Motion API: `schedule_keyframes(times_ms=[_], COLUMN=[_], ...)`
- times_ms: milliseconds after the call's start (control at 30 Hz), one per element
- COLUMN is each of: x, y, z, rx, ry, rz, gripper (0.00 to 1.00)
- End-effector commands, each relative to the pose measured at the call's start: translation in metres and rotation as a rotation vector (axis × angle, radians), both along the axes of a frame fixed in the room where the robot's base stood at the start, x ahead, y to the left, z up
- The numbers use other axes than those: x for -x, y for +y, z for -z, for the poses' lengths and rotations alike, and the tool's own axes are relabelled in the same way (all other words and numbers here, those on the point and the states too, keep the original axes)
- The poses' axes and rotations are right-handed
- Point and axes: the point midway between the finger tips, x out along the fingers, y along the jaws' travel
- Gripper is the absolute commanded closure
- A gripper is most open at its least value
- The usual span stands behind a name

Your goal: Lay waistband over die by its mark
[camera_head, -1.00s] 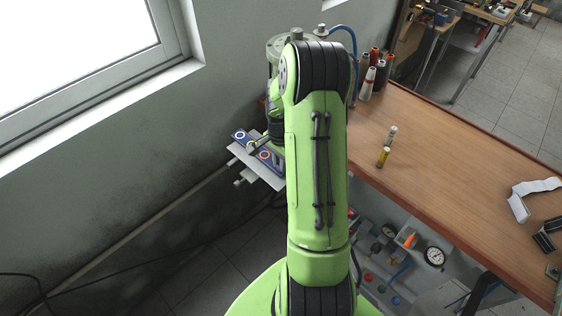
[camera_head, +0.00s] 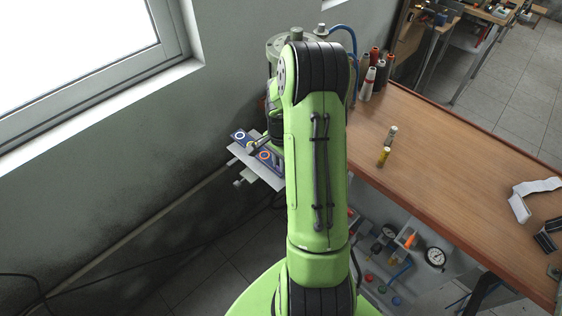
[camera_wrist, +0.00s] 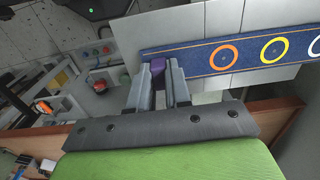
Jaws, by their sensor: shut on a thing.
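A navy strip (camera_wrist: 190,62) with orange, yellow and white rings lies along the grey plate (camera_wrist: 222,22), just beyond the fingertips. I cannot tell if the purple piece joins this strip. In the head view the plate (camera_head: 240,151) stands out by the wall, with the orange ring (camera_head: 264,155) and white ring (camera_head: 240,135) visible. My arm hides much of the area there. I cannot make out a die.
The wooden table (camera_head: 450,150) is right of my arm. It bears thread cones (camera_head: 367,85), two small yellow-and-grey cylinders (camera_head: 384,157), a white band (camera_head: 530,195) and a black band (camera_head: 547,238). The table's middle is clear.

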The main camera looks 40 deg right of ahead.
Motion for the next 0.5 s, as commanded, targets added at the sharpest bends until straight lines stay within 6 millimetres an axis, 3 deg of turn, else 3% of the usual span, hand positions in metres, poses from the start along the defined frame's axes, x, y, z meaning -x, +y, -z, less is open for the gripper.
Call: schedule_keyframes(times_ms=[367,400,500], x=[-0.0002,-0.0002,-0.0001], y=[0.0001,0.0001,0.0001], z=[0.0055,0.0056,0.0051], rx=[0.000,0.000,0.000], ry=[0.000,-0.001,0.000], rz=[0.000,0.000,0.000], gripper=[1.00,0.80,0.65])
